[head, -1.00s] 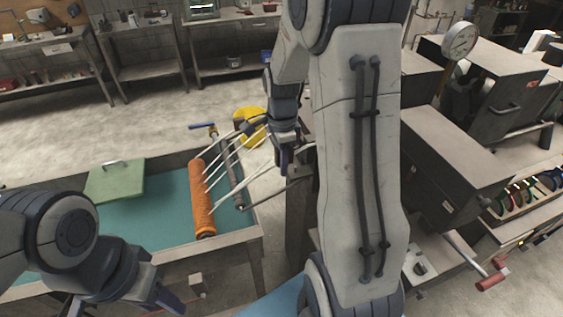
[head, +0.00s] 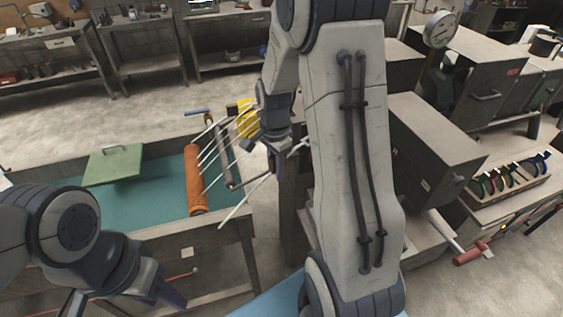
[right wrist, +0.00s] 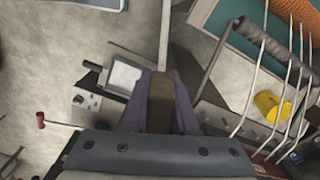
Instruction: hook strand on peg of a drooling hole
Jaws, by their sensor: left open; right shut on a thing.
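Several thin white strands (head: 213,149) slant between the orange mesh tube (head: 194,180) and the area beside my right gripper (head: 276,160). One longer white strand (head: 238,205) runs from beside the tube's near end up to my right gripper. The gripper is shut, apparently on this strand; the grip point is hidden. A grey bar (head: 223,155) lies right of the tube. I cannot make out the pegs or the drooling hole. My left gripper (head: 125,301) is open and empty at bottom left.
The tube lies over a teal-lined tray (head: 125,205) with a green lid (head: 113,165). A yellow object (head: 246,118) is behind the strands. Grey machine boxes (head: 435,150) stand right of my right arm. Open floor (head: 100,115) lies behind the tray.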

